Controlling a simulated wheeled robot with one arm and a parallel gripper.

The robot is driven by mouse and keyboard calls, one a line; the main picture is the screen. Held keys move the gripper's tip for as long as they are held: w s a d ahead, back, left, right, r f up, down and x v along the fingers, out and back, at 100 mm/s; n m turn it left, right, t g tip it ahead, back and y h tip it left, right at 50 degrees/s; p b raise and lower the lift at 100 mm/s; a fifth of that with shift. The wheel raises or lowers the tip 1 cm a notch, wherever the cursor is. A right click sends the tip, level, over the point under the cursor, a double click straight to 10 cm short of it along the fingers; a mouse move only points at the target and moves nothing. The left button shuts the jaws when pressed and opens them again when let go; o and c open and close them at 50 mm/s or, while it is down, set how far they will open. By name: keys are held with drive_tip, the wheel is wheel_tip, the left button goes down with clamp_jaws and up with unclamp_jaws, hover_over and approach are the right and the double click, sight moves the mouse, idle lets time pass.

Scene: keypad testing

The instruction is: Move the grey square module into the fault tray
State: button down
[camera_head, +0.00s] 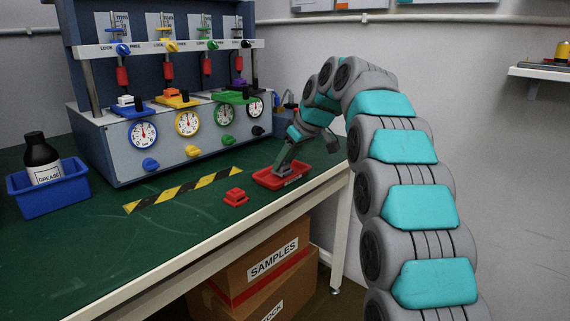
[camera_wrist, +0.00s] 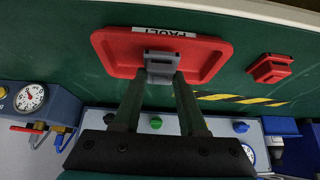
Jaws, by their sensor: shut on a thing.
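The grey square module (camera_wrist: 160,65) is between the fingertips of my gripper (camera_wrist: 158,78) in the wrist view. My gripper is shut on it. The module is over or in the red fault tray (camera_wrist: 112,60), whose white label reads "FAULT" upside down in this view. In the head view the tray (camera_head: 265,180) lies near the right end of the green bench, and the module (camera_head: 283,171) shows small inside its outline under my gripper (camera_head: 284,165). I cannot tell whether the module touches the tray floor.
A red module (camera_head: 236,197) lies on the bench left of the tray, near yellow-black tape (camera_head: 183,190). The test rig (camera_head: 165,125) with gauges and levers stands behind. A blue bin (camera_head: 48,192) holds a grease bottle (camera_head: 41,158) at left. Green bench space is clear at front left.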

drive_tip(key=shift+f, duration=0.5)
drive_tip(key=shift+f, duration=0.2)
drive_tip(key=shift+c, duration=2.3)
unclamp_jaws()
drive_tip(key=shift+r, duration=0.1)
drive_tip(key=shift+r, duration=0.15)
drive_tip(key=v, duration=1.2)
